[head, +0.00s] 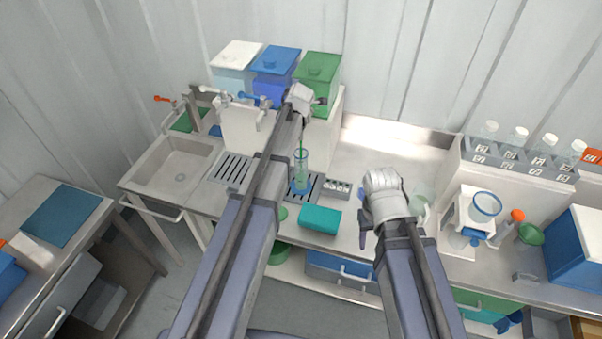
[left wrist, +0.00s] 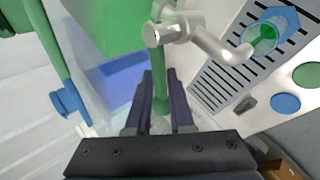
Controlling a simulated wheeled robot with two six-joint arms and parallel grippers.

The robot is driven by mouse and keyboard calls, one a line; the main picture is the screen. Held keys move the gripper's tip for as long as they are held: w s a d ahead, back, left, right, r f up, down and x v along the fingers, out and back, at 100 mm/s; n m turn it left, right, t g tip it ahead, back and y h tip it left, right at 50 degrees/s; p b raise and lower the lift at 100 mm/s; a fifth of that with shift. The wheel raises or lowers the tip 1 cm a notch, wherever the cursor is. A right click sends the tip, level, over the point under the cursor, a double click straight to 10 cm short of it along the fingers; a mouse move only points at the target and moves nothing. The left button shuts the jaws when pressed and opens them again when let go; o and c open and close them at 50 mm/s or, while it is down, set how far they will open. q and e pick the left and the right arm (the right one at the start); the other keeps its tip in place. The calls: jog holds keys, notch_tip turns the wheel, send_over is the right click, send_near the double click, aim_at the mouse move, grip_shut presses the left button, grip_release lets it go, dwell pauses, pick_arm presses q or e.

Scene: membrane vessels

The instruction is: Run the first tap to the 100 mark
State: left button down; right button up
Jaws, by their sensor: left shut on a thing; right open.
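A clear measuring cylinder (head: 301,168) with a blue base stands upright on the drip grate. A thin green stream runs down into it; its marks are too small to read. In the left wrist view the cylinder (left wrist: 272,30) shows green inside. My left gripper (head: 306,100) is at the tap in front of the green tank (head: 318,72). In the left wrist view my left gripper (left wrist: 161,105) is shut on the green tap lever (left wrist: 160,92), with the metal tap (left wrist: 180,30) just beyond. My right gripper (head: 384,196) is open and empty above the bench.
A blue tank (head: 275,68) and a white tank (head: 236,60) stand left of the green one, with more taps. A teal block (head: 320,219) lies in front of the grate. A sink (head: 178,168) is at the left, bottles (head: 517,138) at the right. The bench behind my right gripper is clear.

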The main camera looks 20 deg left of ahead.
pick_arm(q)
jog(key=shift+w+a+m+h, duration=0.2)
jog(key=shift+w+m+h, duration=0.1)
jog(key=shift+m+h, duration=0.3)
jog(key=shift+w+m+t+h, duration=0.4)
jog(key=shift+m+h, duration=0.3)
jog(key=shift+m, duration=0.4)
jog(key=shift+a, duration=0.1)
jog(key=shift+w+m+h, duration=0.35)
jog(key=shift+m+h, duration=0.3)
jog(key=shift+m, duration=0.15)
jog(key=shift+w+m+h, duration=0.35)
jog(key=shift+m+h, duration=0.3)
jog(key=shift+m, duration=0.15)
jog(key=c, duration=0.8)
grip_release()
jog(key=shift+w, duration=0.15)
